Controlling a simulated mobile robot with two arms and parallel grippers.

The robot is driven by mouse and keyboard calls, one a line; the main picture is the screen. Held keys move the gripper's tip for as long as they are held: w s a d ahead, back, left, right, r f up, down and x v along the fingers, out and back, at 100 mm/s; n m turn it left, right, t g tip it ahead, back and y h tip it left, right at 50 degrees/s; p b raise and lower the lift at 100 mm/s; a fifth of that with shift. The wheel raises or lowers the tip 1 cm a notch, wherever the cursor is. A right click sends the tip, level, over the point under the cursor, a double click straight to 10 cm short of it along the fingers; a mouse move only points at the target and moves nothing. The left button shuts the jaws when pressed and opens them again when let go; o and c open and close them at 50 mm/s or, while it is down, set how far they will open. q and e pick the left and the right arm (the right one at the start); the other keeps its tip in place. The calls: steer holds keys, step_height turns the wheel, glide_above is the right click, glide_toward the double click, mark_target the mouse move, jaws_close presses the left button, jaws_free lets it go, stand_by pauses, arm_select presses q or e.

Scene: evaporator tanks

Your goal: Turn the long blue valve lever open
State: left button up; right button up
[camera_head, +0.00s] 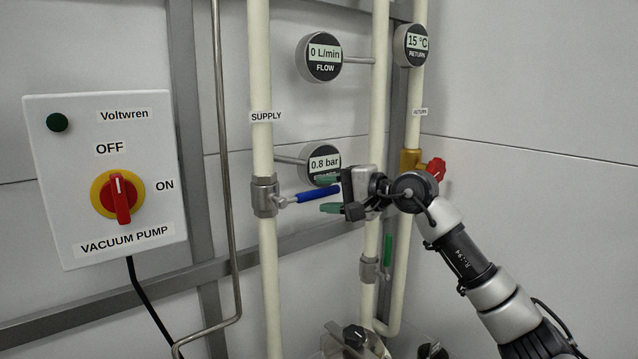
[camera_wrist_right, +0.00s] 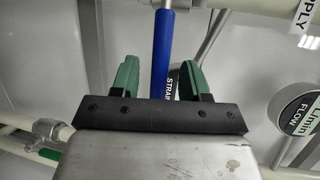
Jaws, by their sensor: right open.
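The long blue valve lever (camera_head: 312,195) sticks out to the right from the metal valve (camera_head: 264,196) on the supply pipe, roughly crosswise to the pipe. My right gripper (camera_head: 329,194) is open, with one green finger above the lever and one below it. In the right wrist view the blue lever (camera_wrist_right: 163,55) runs between the two green fingers (camera_wrist_right: 157,80), with a gap visible on both sides. The lever's free end is hidden behind the gripper's body. My left gripper is in neither view.
A vacuum pump box (camera_head: 105,180) with a red knob is at the left. Gauges (camera_head: 319,57) hang around the pipes; the 0.8 bar gauge (camera_head: 324,163) is close behind my right gripper. A green-handled valve (camera_head: 370,269) and a red handle (camera_head: 436,169) are nearby.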

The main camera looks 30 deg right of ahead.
steer(key=shift+x, duration=1.25)
jaws_close()
